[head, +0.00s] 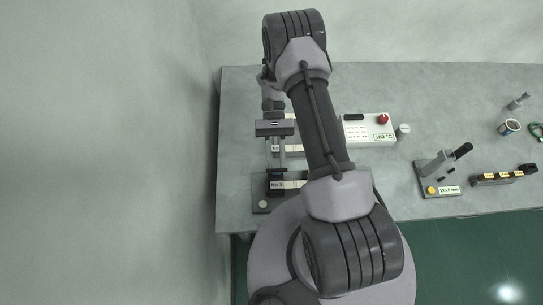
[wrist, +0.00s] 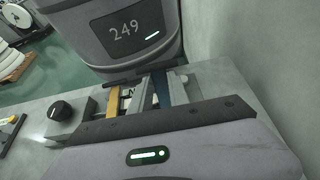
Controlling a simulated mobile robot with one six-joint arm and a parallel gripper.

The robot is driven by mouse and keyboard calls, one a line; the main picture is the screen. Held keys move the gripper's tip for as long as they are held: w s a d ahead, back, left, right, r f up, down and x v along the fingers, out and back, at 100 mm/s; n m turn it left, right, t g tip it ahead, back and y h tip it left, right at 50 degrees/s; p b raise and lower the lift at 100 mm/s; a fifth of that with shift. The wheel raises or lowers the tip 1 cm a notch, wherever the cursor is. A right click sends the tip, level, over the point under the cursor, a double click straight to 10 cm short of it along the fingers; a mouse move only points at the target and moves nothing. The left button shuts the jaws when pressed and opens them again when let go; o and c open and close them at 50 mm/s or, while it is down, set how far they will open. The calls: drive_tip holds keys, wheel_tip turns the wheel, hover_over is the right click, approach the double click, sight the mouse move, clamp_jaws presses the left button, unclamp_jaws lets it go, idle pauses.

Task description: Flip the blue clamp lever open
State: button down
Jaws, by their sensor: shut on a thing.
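My gripper (head: 282,160) is low over the left end of the bench, at a fixture with a dark base. In the wrist view, the blue clamp lever (wrist: 177,92) shows as a short dark-blue strip just beyond the dark edge of my gripper body. It lies among grey metal parts, and my jaws (wrist: 160,92) are shut on it. The contact is mostly hidden by the gripper body.
A white control box (head: 368,130) with a red knob stands right of my arm. Further right are a lever press (head: 440,175) and a dark rack (head: 503,177). In the wrist view, a black knob (wrist: 62,110) and an orange strip (wrist: 113,103) lie left of the jaws. A wall borders the bench's left side.

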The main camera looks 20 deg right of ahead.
drive_tip(key=shift+w+d+f+g, duration=0.1)
drive_tip(key=shift+w+g, duration=0.15)
drive_tip(key=shift+g, duration=0.25)
drive_tip(key=shift+w, duration=0.1)
drive_tip(key=c, duration=1.2)
unclamp_jaws()
drive_tip(key=shift+c, duration=0.2)
drive_tip(key=v, duration=0.7)
drive_tip(key=shift+w+d, duration=0.15)
drive_tip(key=shift+w, duration=0.05)
drive_tip(key=shift+c, duration=0.4)
